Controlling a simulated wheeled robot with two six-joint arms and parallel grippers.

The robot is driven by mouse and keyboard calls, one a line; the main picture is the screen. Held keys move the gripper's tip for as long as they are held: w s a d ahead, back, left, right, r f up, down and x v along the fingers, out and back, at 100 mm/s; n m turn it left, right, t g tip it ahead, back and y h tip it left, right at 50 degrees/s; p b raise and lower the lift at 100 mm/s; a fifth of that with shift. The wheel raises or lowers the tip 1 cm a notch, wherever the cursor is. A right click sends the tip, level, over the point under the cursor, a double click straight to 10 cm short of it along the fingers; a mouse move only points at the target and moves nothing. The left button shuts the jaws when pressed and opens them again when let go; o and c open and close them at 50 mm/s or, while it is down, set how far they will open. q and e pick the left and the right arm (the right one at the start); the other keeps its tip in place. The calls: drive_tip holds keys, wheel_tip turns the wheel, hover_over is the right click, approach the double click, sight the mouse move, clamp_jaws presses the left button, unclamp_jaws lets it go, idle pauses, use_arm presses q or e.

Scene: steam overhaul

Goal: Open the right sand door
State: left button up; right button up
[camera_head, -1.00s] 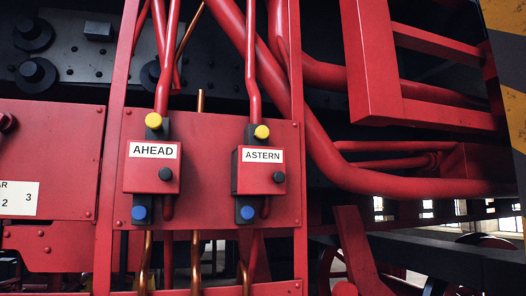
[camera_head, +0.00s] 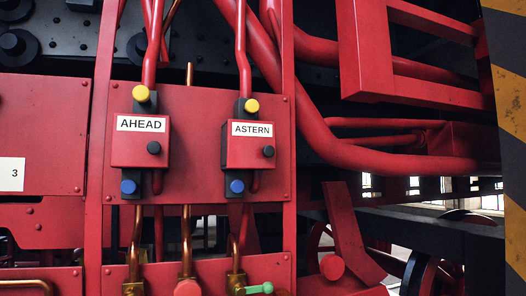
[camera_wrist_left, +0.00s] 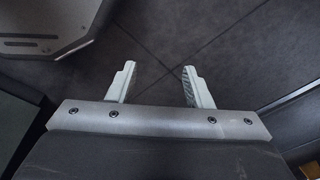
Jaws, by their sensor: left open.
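Two red boxes are mounted on a red panel in the head view. The left box (camera_head: 140,150) is labelled AHEAD and the right box (camera_head: 247,155) is labelled ASTERN. Each has a yellow knob above, a black knob on its face and a blue knob below, and both look shut. My left gripper (camera_wrist_left: 157,82) shows only in the left wrist view, with its two fingers apart and nothing between them, over a dark tiled floor (camera_wrist_left: 190,40). My right gripper is in no view.
Copper pipes (camera_head: 186,232) run below the boxes to a lower red panel (camera_head: 208,272) with a green lever (camera_head: 262,288). A thick red pipe (camera_head: 340,165) and a red frame (camera_head: 362,60) stand at right. A striped post (camera_head: 508,100) is at the far right.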

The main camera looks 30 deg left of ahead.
use_arm(q)
drive_tip(key=w+r+t, duration=0.1)
drive_tip(key=w+r, duration=0.7)
drive_tip(key=r, duration=0.3)
drive_tip(key=w+r+t, duration=0.1)
drive_tip(key=w+r, duration=0.7)
drive_tip(key=r, duration=0.3)
wheel_tip(320, 180, up, 15)
drive_tip(key=w+t+y, duration=0.1)
drive_tip(key=w, duration=0.1)
drive_tip(key=n+t+y, duration=0.9)
drive_tip(key=t+y, duration=0.1)
drive_tip(key=y, duration=0.5)
approach(270, 153)
drive_tip(key=p+x, duration=0.8)
drive_tip(key=shift+a+r+p, duration=0.15)
drive_tip(key=shift+r+p, duration=0.1)
drive_tip(key=shift+p, duration=0.1)
drive_tip(key=shift+w+a, duration=0.3)
drive_tip(key=shift+w, duration=0.05)
